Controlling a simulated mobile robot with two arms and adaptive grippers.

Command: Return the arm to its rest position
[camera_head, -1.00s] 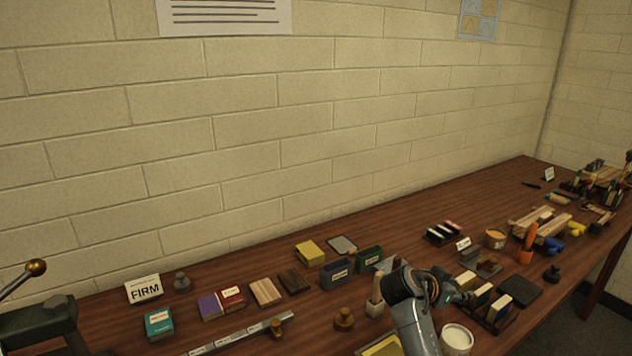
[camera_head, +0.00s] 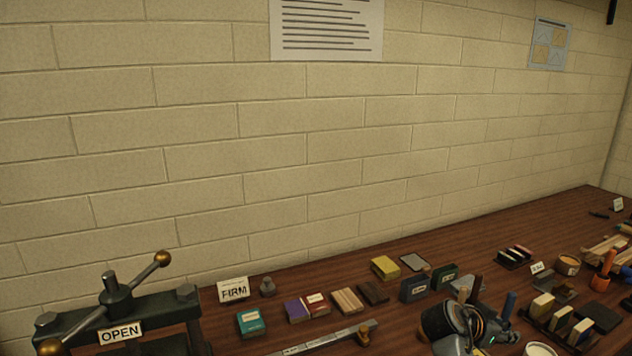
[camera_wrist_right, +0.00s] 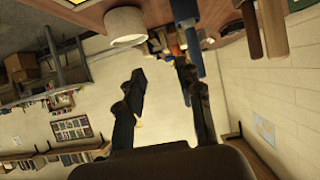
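My right gripper (camera_head: 492,333) is at the lower right of the head view, over the front part of the bench, partly blurred by its small size and dark colour. In the right wrist view my right gripper (camera_wrist_right: 160,85) has its two dark fingers spread well apart, with nothing between them. The gripper hangs clear of the bench things in that view. My left arm and gripper do not show in any frame.
A wooden bench (camera_head: 465,232) runs along a block wall. A press with an OPEN sign (camera_head: 120,333) stands at left. A FIRM card (camera_head: 233,290), coloured boxes, wood blocks and dark bins (camera_head: 414,289) line the bench.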

